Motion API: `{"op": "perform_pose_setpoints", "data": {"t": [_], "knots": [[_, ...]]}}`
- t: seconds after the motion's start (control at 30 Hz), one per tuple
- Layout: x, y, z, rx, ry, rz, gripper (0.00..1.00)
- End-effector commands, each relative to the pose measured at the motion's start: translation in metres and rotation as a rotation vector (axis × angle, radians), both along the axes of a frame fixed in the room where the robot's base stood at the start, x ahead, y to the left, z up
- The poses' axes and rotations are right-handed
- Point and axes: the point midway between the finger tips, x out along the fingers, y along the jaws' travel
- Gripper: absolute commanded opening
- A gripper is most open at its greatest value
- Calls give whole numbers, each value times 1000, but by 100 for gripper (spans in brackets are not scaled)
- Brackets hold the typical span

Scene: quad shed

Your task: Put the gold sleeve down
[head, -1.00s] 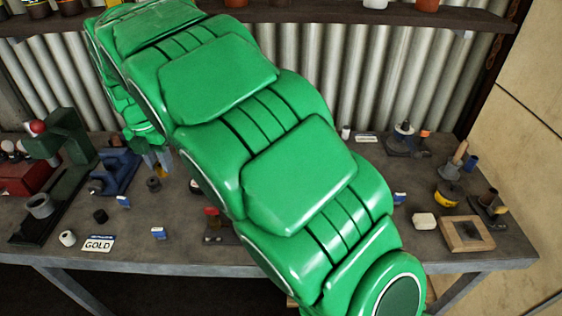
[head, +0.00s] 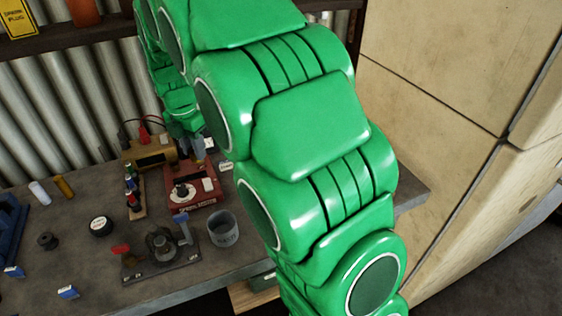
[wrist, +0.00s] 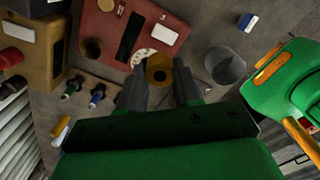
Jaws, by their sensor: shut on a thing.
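My gripper (wrist: 160,90) is shut on the gold sleeve (wrist: 158,70), a short yellow-brown ring with a dark bore, between the two grey fingertips in the wrist view. Below and beyond it is a red box (wrist: 122,30) with a white dial, a dark slot and a round hole. In the head view my gripper (head: 196,150) is above the back of the red box (head: 192,197), partly behind my arm. The sleeve's height above the surface is hard to tell.
A yellow-brown box (head: 150,153) and a rack of small bottles (head: 132,190) stand left of the red box. A grey cup (head: 223,229) and a dark fixture (head: 161,250) stand in front.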

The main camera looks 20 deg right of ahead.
Motion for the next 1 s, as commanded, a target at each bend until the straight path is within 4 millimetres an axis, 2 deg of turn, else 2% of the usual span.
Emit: {"op": "perform_pose_setpoints", "data": {"t": [0.03,0.2,0.37,0.6,0.8,1.0], "knots": [[-2,-18,1,2,-1,-35,1],[-12,-71,-1,3,0,-142,1],[-24,-117,-3,7,0,-241,1],[-53,-181,-5,13,3,-385,1],[-73,-217,-8,17,3,-473,1],[-84,-234,-10,20,4,-518,1]]}}
